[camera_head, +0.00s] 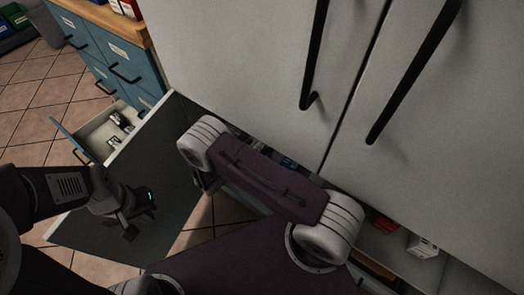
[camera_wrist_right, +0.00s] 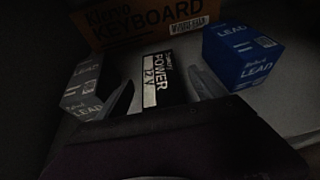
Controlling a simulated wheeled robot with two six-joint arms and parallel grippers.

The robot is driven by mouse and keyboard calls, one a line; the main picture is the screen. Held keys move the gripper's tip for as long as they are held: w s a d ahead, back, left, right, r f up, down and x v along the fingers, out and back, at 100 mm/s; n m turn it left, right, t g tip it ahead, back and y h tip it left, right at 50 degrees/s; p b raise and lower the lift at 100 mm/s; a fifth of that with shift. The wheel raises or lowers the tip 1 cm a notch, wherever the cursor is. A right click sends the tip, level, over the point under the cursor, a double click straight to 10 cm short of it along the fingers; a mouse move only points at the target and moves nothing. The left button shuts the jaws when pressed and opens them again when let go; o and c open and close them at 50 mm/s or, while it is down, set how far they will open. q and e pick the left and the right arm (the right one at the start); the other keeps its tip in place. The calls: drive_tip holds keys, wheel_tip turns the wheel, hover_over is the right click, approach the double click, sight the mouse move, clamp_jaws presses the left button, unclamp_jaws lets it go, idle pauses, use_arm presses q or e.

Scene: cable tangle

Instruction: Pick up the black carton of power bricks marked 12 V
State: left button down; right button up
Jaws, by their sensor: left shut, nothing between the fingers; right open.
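The black carton marked POWER 12 V (camera_wrist_right: 176,78) shows in the right wrist view, dark with a pale label, inside a dim storage space. My right gripper (camera_wrist_right: 160,80) is open, with one finger on each side of the carton; I cannot tell whether either finger touches it. In the head view the right gripper is hidden behind my own arm. My left gripper (camera_head: 130,226) is shut and empty at the left of the head view, in front of a dark open door panel, away from the carton.
In the right wrist view a grey LEAD box (camera_wrist_right: 84,92) is left of the carton, a blue LEAD box (camera_wrist_right: 240,55) right, and an orange-brown KEYBOARD box (camera_wrist_right: 145,22) behind. In the head view stand a white cabinet (camera_head: 235,60), a dark door panel (camera_head: 165,160) and an open drawer (camera_head: 100,135).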

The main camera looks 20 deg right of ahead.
sight(260, 148)
drive_tip(key=x, duration=0.3)
drive_tip(key=shift+d+f+b, duration=0.15)
drive_tip(key=shift+d+b, duration=0.05)
drive_tip(key=shift+b, duration=0.2)
use_arm(q)
drive_tip(key=shift+f, duration=0.8)
